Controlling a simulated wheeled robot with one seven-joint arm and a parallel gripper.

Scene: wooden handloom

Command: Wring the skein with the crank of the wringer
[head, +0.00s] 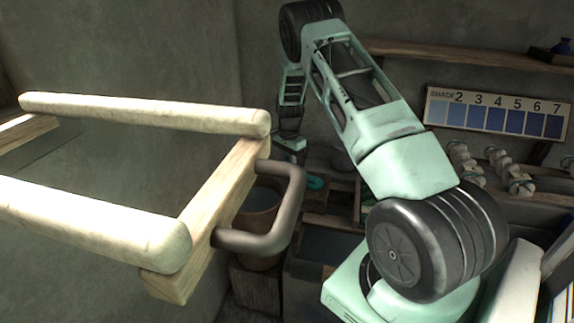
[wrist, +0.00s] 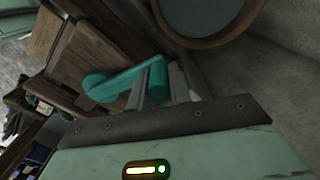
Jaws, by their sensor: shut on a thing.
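The teal crank (wrist: 108,84) of the wringer shows in the wrist view, with a rounded end and an arm reaching to my fingers. A small part of the crank (head: 316,183) also shows in the head view, behind my arm. My gripper (wrist: 163,78) is shut on the crank where its arm meets the fingers; the exact grip is partly hidden. In the head view my gripper's fingertips are hidden. I cannot make out the skein on the wringer in either view.
A round tub (head: 258,205) stands left of the crank, its rim (wrist: 225,35) close in the wrist view. A wooden frame (head: 225,190) with pale rods and a metal handle fills the left foreground. Pale bundles (head: 518,180) and a shade chart (head: 497,112) are at right.

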